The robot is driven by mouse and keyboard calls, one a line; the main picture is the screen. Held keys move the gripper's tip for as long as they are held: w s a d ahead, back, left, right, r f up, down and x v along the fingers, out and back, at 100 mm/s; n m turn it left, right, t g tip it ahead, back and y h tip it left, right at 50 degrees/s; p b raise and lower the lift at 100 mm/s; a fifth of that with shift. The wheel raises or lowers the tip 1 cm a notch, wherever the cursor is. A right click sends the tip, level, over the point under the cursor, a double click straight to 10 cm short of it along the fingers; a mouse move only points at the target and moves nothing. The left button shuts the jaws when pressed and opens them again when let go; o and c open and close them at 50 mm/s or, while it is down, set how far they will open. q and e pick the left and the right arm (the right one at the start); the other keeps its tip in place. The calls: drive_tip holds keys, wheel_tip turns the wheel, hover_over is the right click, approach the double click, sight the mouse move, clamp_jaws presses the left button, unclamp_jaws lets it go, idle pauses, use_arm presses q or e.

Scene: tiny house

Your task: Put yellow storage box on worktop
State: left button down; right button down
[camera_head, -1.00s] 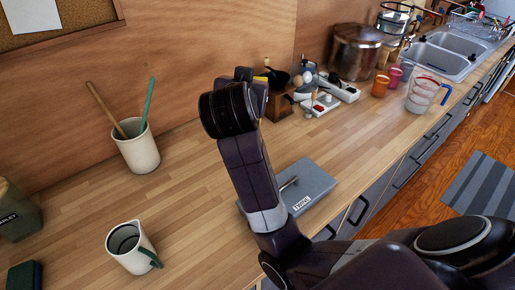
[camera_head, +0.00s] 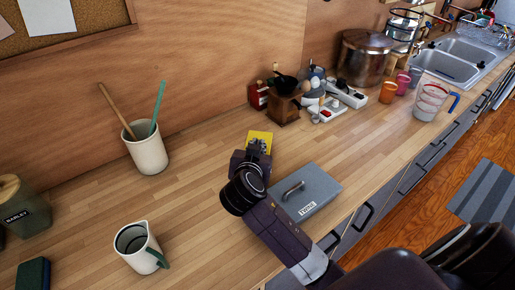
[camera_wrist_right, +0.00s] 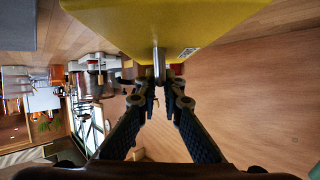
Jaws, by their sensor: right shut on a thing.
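The yellow storage box (camera_head: 262,135) shows only in part in the head view, behind my right gripper (camera_head: 257,149), over the middle of the wooden worktop (camera_head: 205,160). In the right wrist view, the yellow box (camera_wrist_right: 165,22) fills the top middle. My right gripper (camera_wrist_right: 159,84) is shut on a thin grey handle that stands out from the box. Much of the box is hidden by my gripper in the head view. I cannot tell whether its underside touches the worktop. My left gripper is not in view.
A grey toolbox (camera_head: 320,186) lies just right of my right gripper. A wooden coffee grinder (camera_head: 283,107) stands behind. A white utensil pot (camera_head: 148,152) and a white jug (camera_head: 137,248) stand left. The worktop between them is clear.

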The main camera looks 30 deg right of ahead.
drive_tip(key=shift+f, duration=0.75)
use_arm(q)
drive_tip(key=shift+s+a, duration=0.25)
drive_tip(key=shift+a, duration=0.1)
use_arm(e)
drive_tip(key=shift+f, duration=0.2)
drive_tip(key=c, duration=2.1)
unclamp_jaws()
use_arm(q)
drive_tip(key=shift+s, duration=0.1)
